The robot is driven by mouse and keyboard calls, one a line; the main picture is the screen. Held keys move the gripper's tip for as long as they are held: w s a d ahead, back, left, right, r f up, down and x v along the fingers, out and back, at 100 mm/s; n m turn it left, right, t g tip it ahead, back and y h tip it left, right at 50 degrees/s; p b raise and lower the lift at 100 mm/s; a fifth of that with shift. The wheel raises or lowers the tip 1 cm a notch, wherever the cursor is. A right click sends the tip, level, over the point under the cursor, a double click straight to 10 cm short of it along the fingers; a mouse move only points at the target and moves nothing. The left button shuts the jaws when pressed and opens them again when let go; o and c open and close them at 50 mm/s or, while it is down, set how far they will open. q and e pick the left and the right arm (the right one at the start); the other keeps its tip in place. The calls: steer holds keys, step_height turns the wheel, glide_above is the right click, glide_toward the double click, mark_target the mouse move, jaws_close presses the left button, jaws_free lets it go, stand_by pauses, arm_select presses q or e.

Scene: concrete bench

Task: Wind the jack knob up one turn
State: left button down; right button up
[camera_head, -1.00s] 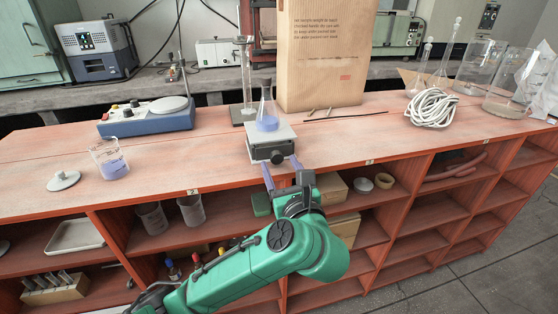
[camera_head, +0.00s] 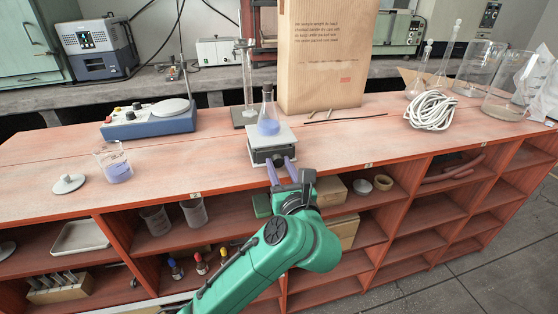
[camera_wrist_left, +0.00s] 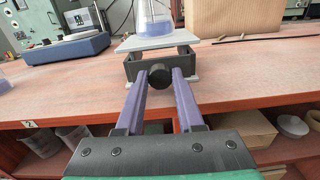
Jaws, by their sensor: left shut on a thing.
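The lab jack (camera_head: 258,157) stands near the front edge of the red bench, with a pale top plate (camera_head: 285,134) and a dark frame. A conical flask (camera_head: 268,122) with blue-violet liquid stands on the plate. The jack's round black knob (camera_wrist_left: 159,79) faces me, between the fingertips in the left wrist view. My left gripper (camera_head: 280,163) reaches in from the front, its two violet fingers shut on the knob from its left and right sides. The knob is mostly hidden behind the fingers in the head view. My right gripper is not in view.
A tall stand (camera_head: 243,85) and a brown paper bag (camera_head: 326,60) are behind the jack. A blue stirrer (camera_head: 150,122) and a beaker (camera_head: 114,165) are to the left, a coiled white rope (camera_head: 432,110) to the right. The bench is clear on both sides of the jack.

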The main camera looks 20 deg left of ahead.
arm_select(q)
steer(key=m+p, duration=0.3)
steer(key=p, duration=0.1)
steer(key=shift+r+m+p, duration=0.3)
steer(key=shift+m+p, duration=0.05)
steer(key=shift+m, duration=0.05)
steer(key=shift+f, duration=0.15)
steer(key=shift+f+m, duration=0.15)
steer(key=shift+m, duration=0.15)
steer(key=c, duration=0.5)
jaws_free()
